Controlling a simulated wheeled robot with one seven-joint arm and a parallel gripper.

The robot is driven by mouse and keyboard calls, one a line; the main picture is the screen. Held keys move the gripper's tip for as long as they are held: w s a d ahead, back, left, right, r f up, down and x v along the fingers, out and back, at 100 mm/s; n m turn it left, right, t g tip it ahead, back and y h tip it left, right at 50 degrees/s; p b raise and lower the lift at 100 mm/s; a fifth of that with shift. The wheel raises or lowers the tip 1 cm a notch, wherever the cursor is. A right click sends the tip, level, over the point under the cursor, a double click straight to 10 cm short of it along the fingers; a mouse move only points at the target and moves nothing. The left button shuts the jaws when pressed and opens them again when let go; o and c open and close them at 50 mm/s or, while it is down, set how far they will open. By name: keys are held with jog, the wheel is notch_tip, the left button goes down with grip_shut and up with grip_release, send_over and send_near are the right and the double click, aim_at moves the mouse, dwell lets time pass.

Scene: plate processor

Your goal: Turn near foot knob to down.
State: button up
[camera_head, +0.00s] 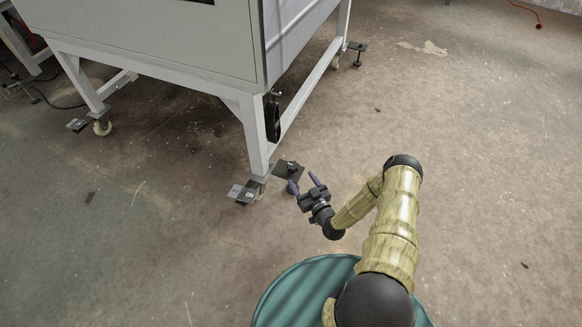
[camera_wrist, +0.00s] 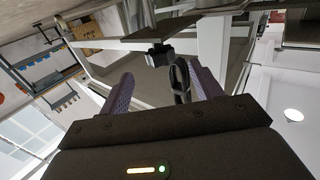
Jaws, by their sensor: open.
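A dark plate with a small black knob (camera_head: 290,168) sits just right of this leg, low above the floor. My gripper (camera_head: 303,181) is open, right beside and slightly below the plate in the head view. In the wrist view, the two purple fingers are spread around the gripper's middle (camera_wrist: 163,80). A dark looped part (camera_wrist: 181,80) shows between them, nearer the right finger. I cannot tell whether it is the knob or whether a finger touches it.
The white machine cabinet (camera_head: 150,40) stands on legs above the foot. A black part (camera_head: 272,118) hangs at the near leg. The floor to the right is clear.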

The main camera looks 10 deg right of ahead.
aim_at(290, 162)
jog(key=b+x, duration=0.4)
jog(key=x, duration=0.4)
jog(key=shift+w+a+f, duration=0.15)
jog(key=shift+w, duration=0.2)
jog(key=shift+w+a, duration=0.1)
jog(key=shift+w, duration=0.3)
jog(key=shift+c, duration=0.2)
jog(key=c, duration=0.9)
